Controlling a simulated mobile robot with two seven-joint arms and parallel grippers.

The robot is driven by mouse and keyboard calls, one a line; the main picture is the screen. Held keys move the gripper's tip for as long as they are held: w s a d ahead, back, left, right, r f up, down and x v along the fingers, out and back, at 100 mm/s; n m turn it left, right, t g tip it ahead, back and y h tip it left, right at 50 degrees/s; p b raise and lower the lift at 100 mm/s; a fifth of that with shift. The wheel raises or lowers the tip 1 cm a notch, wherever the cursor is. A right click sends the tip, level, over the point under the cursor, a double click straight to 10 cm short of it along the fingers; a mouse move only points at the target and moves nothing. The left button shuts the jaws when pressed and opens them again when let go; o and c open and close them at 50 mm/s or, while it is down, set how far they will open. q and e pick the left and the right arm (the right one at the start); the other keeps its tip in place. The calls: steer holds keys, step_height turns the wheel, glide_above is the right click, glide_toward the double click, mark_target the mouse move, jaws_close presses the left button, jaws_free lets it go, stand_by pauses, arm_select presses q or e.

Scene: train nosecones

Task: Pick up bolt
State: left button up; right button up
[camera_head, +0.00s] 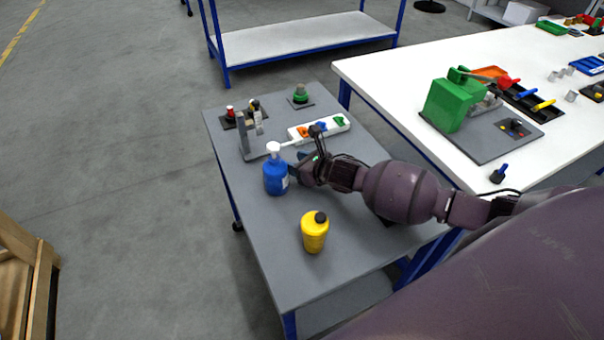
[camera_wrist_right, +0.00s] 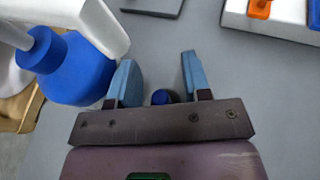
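A small dark piece with a blue top (camera_wrist_right: 161,97), which may be the bolt, shows between the fingers in the right wrist view. Its lower part is hidden behind my gripper's body. My right gripper (camera_wrist_right: 158,68) is open, its two blue fingers apart with grey tabletop visible between them; I cannot tell how far the piece is from them. In the head view my right gripper (camera_head: 303,164) is over the grey table, beside a blue spray bottle (camera_head: 275,177). A similar blue-topped dark piece (camera_head: 499,173) stands on the white table's edge. My left gripper is out of view.
The blue bottle (camera_wrist_right: 75,72) is close to the left finger. A yellow bottle (camera_head: 315,233) stands nearer on the grey table (camera_head: 262,245). Behind are a white tray (camera_head: 340,124) with coloured parts, a grey fixture (camera_head: 250,140) and a green knob (camera_head: 300,94).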

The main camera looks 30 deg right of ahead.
jaws_close()
steer(key=shift+r, duration=0.55)
step_height(320, 180, up, 3)
steer(key=shift+s+f, duration=0.15)
steer(key=s+d, duration=0.2)
steer(key=s, duration=0.3)
steer(key=s+d, duration=0.2)
steer(key=s, duration=0.4)
steer(key=s+d, duration=0.2)
steer(key=s, duration=0.3)
steer(key=shift+s+f, duration=0.1)
steer(key=shift+s, duration=0.25)
